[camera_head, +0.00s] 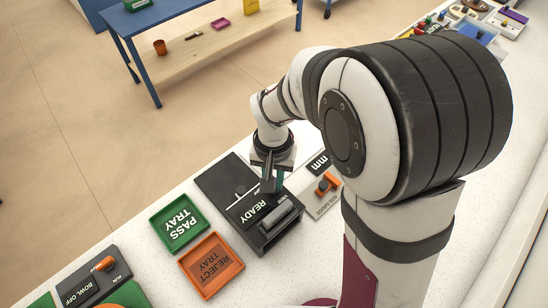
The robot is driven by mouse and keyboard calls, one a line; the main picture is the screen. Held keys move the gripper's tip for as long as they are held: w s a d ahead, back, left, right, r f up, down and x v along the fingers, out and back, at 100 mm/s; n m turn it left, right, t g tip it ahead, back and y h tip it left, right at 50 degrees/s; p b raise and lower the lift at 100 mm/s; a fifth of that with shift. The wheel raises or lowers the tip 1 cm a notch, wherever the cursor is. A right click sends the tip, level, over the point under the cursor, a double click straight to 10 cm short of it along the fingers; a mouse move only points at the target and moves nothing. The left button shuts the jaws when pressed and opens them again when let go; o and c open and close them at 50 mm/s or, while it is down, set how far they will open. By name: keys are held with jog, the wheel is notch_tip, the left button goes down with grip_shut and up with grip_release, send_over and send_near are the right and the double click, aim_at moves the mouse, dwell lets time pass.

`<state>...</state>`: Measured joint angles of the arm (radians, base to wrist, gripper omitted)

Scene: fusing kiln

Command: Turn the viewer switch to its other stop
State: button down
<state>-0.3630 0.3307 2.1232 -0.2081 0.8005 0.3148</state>
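My gripper (268,184) points down over a dark box marked READY (250,213). Its fingers end close to the box's top; touching or apart cannot be told. The small view does not show whether the fingers are open or hold anything. No label reading "viewer" is legible. Another orange switch handle (104,263) is on a dark panel marked BOWL OFF at lower left. Which one is the viewer switch cannot be told.
A green pass tray (196,241) and an orange reject tray (236,268) lie left of the dark box, both seemingly empty. My arm hides much of the bench's right part. A blue-legged table (150,80) stands beyond the bench, across open floor.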

jog(key=n, duration=0.5)
jog(key=shift+n, duration=0.3)
jog(key=n, duration=0.4)
jog(key=shift+n, duration=0.7)
jog(key=shift+w, duration=0.1)
jog(key=c, duration=0.8)
grip_release()
